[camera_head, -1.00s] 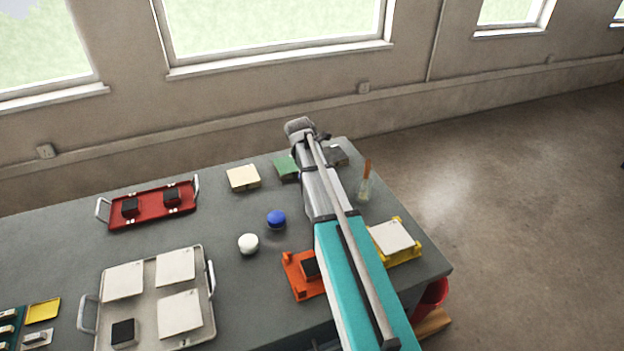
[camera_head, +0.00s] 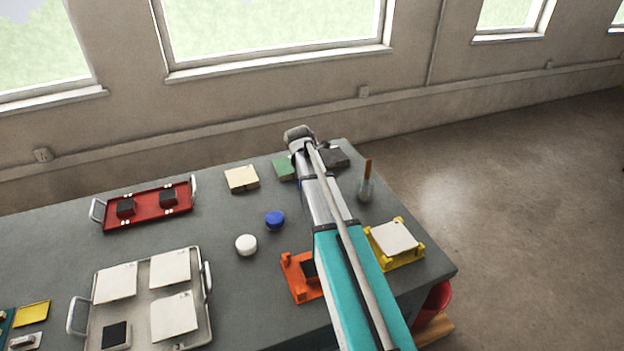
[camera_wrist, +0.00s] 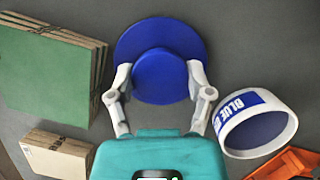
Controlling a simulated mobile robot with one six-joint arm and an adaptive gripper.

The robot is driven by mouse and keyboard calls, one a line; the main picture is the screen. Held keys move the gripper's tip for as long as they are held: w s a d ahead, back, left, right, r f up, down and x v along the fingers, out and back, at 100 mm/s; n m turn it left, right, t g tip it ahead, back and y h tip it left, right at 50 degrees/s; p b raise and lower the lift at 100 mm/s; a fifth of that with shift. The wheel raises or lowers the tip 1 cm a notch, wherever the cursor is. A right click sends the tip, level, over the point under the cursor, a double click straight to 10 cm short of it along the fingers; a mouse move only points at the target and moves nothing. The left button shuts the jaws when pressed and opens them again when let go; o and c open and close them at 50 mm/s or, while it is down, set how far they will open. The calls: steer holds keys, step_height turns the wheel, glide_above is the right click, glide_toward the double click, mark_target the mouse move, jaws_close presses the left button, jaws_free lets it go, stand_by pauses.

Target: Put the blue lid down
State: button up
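The blue lid (camera_wrist: 160,38), a round disc with a raised knob (camera_wrist: 160,76), is in the upper middle of the wrist view. My gripper (camera_wrist: 160,80) has one finger on each side of the knob and is shut on it. I cannot tell the lid's height above the table. A white jar (camera_wrist: 228,134) with a label reading "BLUE" stands open to the right of the lid, with blue inside. In the head view my arm hides my fingers and the lid. A blue round thing (camera_head: 274,220) stands left of my arm; I cannot tell whether it is this jar.
Green tiles (camera_wrist: 45,70) and a cream stack (camera_wrist: 58,153) lie left in the wrist view. An orange holder (camera_head: 291,266) and a yellow holder (camera_head: 414,256) flank my arm. A white round thing (camera_head: 246,245), red tray (camera_head: 151,221) and metal tray (camera_head: 140,344) stand on the grey table (camera_head: 228,295).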

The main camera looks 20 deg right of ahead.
steer(key=o, duration=0.4)
steer(key=shift+r, duration=0.15)
steer(key=p+v, duration=1.2)
stand_by(0.8)
stand_by(0.6)
steer(key=s+a+m+y, duration=0.1)
steer(key=s+a+m, duration=0.3)
steer(key=s+m, duration=0.3)
steer(key=s+a+m+y, duration=0.1)
steer(key=s+a+m, duration=0.3)
steer(key=s+m, duration=0.4)
steer(key=s+a+m+g+y, duration=0.1)
steer(key=s+a+m, duration=0.3)
steer(key=s+m, duration=0.3)
steer(key=shift+s+f+m, duration=0.2)
steer(key=shift+f+m, duration=0.1)
steer(key=shift+a, duration=0.1)
